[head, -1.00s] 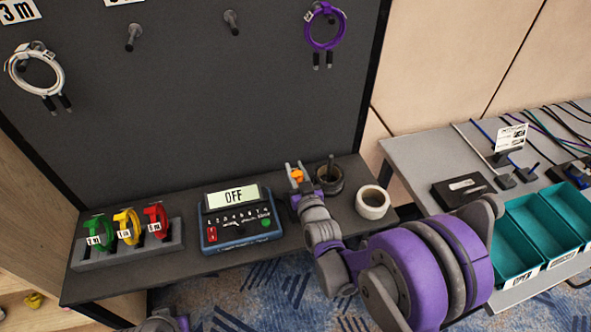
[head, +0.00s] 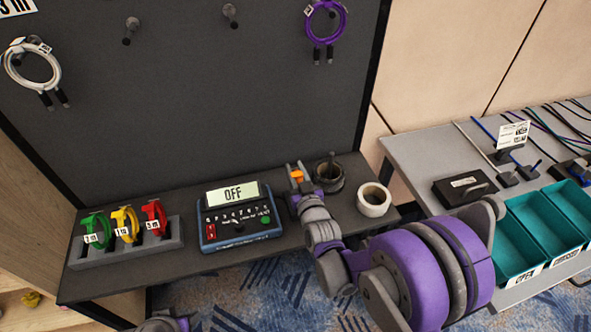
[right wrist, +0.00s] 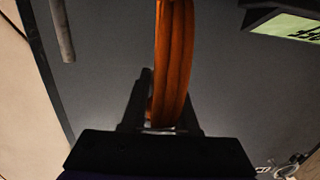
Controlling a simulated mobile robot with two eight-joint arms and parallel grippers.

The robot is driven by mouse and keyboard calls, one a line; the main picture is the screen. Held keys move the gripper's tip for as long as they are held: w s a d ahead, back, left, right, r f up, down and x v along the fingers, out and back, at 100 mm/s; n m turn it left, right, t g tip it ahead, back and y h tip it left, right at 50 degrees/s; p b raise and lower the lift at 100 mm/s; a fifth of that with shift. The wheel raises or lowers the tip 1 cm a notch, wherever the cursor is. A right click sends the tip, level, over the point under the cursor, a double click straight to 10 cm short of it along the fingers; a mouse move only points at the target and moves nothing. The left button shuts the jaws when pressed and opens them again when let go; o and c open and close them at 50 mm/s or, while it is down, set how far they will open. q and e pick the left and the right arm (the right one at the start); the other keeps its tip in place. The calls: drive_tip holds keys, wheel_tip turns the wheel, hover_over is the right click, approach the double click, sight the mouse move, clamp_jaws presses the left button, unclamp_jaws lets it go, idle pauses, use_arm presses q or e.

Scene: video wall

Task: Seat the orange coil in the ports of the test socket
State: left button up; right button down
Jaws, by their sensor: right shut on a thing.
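The orange coil shows small in the head view (head: 297,175) and large in the right wrist view (right wrist: 174,60). My right gripper (head: 295,170) is shut on it and holds it up near the bench, to the right of the tester. The blue tester (head: 207,233) with an OFF display stands on the bench; I take it for the test socket. Its ports are too small to tell apart. In the right wrist view a corner of its lit display (right wrist: 290,25) shows at top right. My left gripper is not in view; only a bit of my left arm shows at the bottom.
A grey rack (head: 160,252) with green, yellow and red coils stands left of the tester. Black (head: 330,180) and white (head: 373,203) tape rolls lie near my right gripper. White (head: 35,68) and purple (head: 322,28) cables hang on the wall. Teal bins (head: 520,257) stand at right.

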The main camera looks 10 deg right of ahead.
drive_tip(key=shift+f, duration=0.2)
drive_tip(key=c, duration=0.6)
unclamp_jaws()
drive_tip(key=shift+s, duration=0.1)
drive_tip(key=s, duration=1)
drive_tip(key=shift+s+d+r+b, duration=0.15)
drive_tip(key=shift+s+r+b, duration=0.15)
drive_tip(key=shift+b, duration=0.15)
